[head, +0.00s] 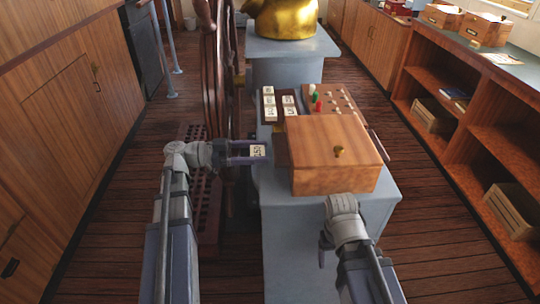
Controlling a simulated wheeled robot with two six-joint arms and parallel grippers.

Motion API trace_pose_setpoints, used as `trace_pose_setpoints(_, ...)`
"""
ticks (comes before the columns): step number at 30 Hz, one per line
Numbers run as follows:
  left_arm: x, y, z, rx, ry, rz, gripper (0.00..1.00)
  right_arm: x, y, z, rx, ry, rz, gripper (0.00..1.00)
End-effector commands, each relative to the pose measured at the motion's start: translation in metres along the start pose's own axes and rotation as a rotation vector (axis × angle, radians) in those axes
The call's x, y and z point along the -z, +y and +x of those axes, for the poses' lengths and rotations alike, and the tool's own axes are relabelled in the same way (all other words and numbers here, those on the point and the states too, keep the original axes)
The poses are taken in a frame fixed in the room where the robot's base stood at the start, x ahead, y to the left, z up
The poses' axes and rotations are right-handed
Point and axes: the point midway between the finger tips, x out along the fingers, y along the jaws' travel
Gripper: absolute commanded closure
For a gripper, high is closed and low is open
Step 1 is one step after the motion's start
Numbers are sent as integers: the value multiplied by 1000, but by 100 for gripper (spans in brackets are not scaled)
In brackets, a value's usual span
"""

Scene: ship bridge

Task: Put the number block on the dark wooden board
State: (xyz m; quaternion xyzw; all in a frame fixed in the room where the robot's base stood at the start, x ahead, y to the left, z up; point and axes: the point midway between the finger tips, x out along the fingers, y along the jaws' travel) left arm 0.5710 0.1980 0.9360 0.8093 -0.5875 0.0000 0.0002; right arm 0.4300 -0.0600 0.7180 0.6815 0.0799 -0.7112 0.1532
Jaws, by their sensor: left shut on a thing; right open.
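The number block (258,151) is a small white block with dark figures on its face. My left gripper (262,152) is shut on it and holds it at the left edge of the grey pedestal. The dark wooden board (279,104) lies on the pedestal, farther back than the held block, with several white number blocks on it in two columns. The held block is apart from the board. My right gripper (325,244) is open in front of the wooden box; its fingers are hard to make out.
A wooden box with a knob (335,160) stands on the grey pedestal (330,230), right of the held block. Behind it is a brown board with coloured pegs (342,99). A ship's wheel (212,70) stands at the left. Shelves (480,130) line the right wall.

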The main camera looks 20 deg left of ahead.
Motion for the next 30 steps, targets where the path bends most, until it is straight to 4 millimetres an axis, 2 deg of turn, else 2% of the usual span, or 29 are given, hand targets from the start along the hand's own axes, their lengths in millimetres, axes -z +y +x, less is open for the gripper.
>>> trace_pose_setpoints(7, 0, 2, 38, -4, 0, 0, 84, 0, 0, 0, 0, 0, 0, 24)
trace_pose_setpoints(9, -16, 0, 36, -1, 0, 0, 84, 1, -2, 15, 0, 0, 0, 24)
trace_pose_setpoints(10, -17, 0, 35, 0, 0, 0, 84, 1, -2, 17, 0, 0, 0, 24)
trace_pose_setpoints(23, -20, 0, 35, -1, 0, 0, 84, 1, -2, 20, 0, 0, 0, 24)
trace_pose_setpoints(24, -18, 0, 35, -1, 0, 0, 28, 1, -2, 18, 0, 0, 0, 24)
trace_pose_setpoints(30, -18, 0, 35, -1, 0, 0, 5, 1, -2, 18, 0, 0, 0, 24)
